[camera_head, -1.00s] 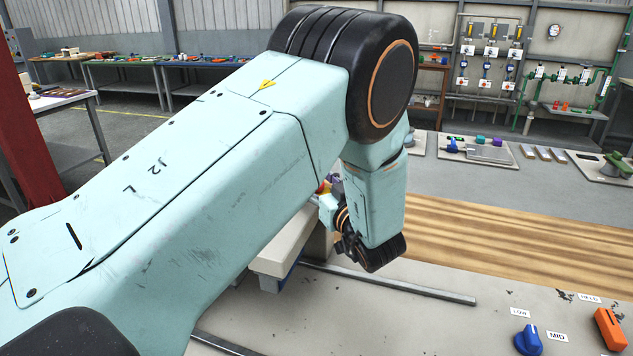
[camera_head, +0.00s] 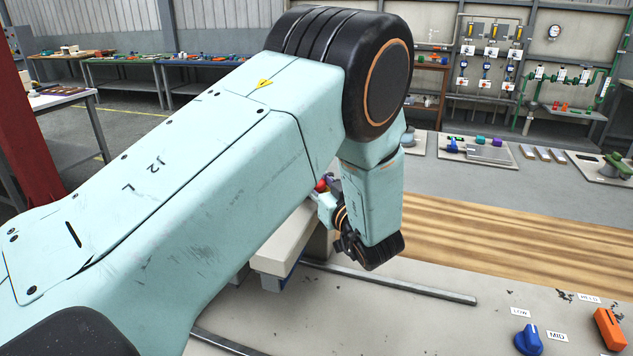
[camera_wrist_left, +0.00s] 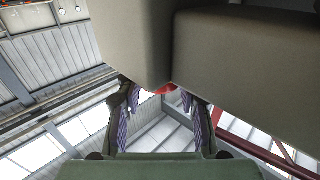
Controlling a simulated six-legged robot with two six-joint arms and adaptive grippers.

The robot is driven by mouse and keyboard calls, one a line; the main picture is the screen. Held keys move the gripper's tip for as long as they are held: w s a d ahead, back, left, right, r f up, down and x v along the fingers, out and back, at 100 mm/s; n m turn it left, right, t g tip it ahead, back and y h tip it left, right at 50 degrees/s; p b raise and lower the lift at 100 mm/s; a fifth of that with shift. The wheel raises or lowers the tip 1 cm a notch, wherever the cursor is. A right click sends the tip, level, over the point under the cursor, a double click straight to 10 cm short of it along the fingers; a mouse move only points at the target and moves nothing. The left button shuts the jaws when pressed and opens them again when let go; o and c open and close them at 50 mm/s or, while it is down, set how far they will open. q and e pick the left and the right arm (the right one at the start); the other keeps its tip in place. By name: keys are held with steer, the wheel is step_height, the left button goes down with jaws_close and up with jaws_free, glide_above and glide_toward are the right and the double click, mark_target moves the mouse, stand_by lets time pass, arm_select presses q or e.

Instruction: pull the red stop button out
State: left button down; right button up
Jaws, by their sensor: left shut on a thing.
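The red stop button (camera_wrist_left: 166,89) shows as a small red patch in the left wrist view, at the lower edge of a grey-beige housing (camera_wrist_left: 240,70). My left gripper (camera_wrist_left: 158,103) has its purple-padded fingers on both sides of the button and is shut on it. The housing hides much of the button and fingertips. In the head view a bit of red (camera_head: 321,185) shows just past my left upper arm, beside the pale housing (camera_head: 285,245); my arm hides most of the gripper there. My right gripper is in neither view.
A blue knob (camera_head: 528,340) with LOW and MID labels and an orange switch (camera_head: 609,328) sit on the grey bench at the lower right. A metal rail (camera_head: 390,283) lies on the bench. Behind it is a striped wooden surface (camera_head: 520,235).

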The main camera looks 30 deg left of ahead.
mark_target(316, 181)
arm_select(q)
steer(key=shift+r+p, duration=0.4)
steer(key=shift+r, duration=0.1)
steer(key=c, duration=0.8)
jaws_free()
step_height(316, 181, up, 10)
